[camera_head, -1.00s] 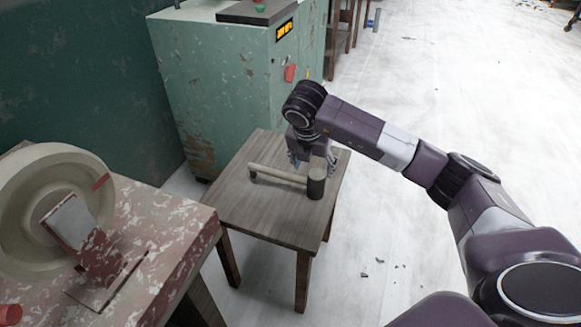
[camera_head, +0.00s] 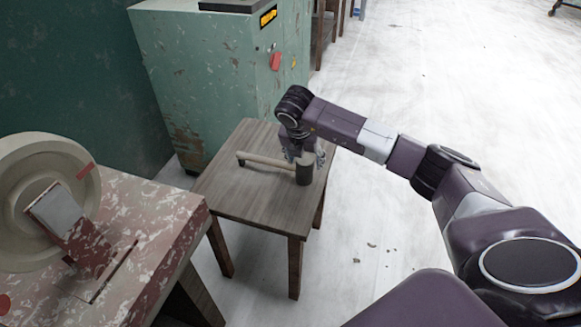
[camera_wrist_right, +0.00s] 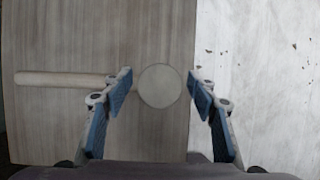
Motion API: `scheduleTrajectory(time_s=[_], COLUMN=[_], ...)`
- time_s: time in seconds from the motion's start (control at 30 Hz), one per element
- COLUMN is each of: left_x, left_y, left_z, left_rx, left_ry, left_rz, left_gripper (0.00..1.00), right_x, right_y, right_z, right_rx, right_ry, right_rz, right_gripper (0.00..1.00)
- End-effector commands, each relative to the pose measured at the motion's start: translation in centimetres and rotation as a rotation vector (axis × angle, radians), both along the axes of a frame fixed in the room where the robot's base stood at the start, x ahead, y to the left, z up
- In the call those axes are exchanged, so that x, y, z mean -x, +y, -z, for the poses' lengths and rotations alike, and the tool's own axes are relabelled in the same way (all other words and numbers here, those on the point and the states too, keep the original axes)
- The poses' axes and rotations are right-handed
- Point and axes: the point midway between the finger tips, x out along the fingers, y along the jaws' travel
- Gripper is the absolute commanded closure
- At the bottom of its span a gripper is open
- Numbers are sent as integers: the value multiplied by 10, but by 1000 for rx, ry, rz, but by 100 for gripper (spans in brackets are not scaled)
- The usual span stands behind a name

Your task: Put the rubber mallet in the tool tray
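The rubber mallet lies on a small wooden table (camera_head: 240,192), its pale handle (camera_head: 262,161) pointing left and its dark cylindrical head (camera_head: 304,174) at the right side of the tabletop. My right gripper (camera_head: 305,155) is at the mallet head, fingers pointing down. In the right wrist view the round pale end of the mallet head (camera_wrist_right: 159,86) shows between the open blue-padded fingers of the gripper (camera_wrist_right: 160,97), with a gap on each side. The left gripper is out of view. I cannot make out a tool tray in either view.
A worn green cabinet (camera_head: 205,75) stands behind the table. A paint-splashed bench (camera_head: 150,225) with a round wheel-like device (camera_head: 40,170) is at the left. Pale floor (camera_head: 420,80) is open to the right, with small scraps on it.

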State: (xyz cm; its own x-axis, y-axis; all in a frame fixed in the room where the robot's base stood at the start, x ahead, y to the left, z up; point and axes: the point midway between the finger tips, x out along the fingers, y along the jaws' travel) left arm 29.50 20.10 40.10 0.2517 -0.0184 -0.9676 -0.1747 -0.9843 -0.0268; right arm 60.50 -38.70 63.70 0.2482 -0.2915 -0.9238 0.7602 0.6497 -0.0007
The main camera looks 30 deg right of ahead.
Motion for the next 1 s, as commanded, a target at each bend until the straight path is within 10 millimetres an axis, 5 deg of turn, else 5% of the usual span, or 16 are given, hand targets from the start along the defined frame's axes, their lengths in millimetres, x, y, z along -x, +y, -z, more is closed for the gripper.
scheduleTrajectory(time_s=[0.47, 0.77, 1.0], left_x=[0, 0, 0], left_y=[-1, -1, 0], left_z=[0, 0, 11], left_rx=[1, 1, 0], left_ry=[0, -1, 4], left_rz=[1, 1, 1], left_gripper=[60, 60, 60], right_x=[0, -1, -2], right_y=[1, 1, 0], right_z=[-1, -5, -36], right_rx=[-2, -2, -1], right_ry=[-2, -3, -7], right_rz=[-1, -2, 0], right_gripper=[100, 100, 100])
